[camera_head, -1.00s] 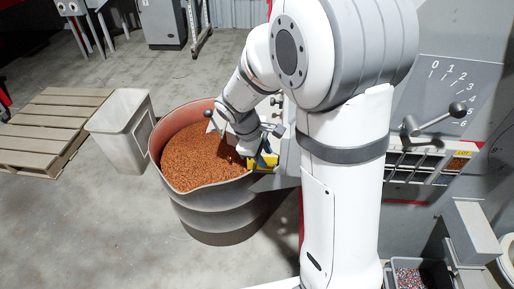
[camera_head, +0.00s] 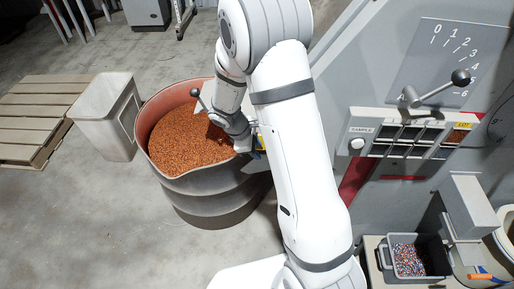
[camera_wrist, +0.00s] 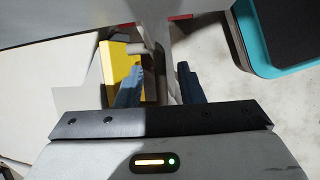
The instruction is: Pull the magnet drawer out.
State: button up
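The yellow part (camera_head: 261,143), which may be the front of the magnet drawer, shows only as a sliver beside the drum's right rim, mostly hidden by my arm. In the wrist view a yellow block (camera_wrist: 118,68) lies just beyond and left of my left finger. A grey bar-like piece (camera_wrist: 150,50) stands next to it, ahead of the gap between the fingers. My gripper (camera_wrist: 158,84) has its two dark blue fingers apart with nothing clearly held between them. Whether the bar reaches in between them I cannot tell.
A drum (camera_head: 215,190) full of copper granules stands under my wrist. A ball-ended lever (camera_head: 197,93) rises beside my wrist. At right are a numbered panel (camera_head: 440,60) with a lever, a sample rack (camera_head: 365,128) and a grey bin (camera_head: 408,280).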

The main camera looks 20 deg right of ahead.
jog(key=shift+c, duration=0.4)
grip_shut()
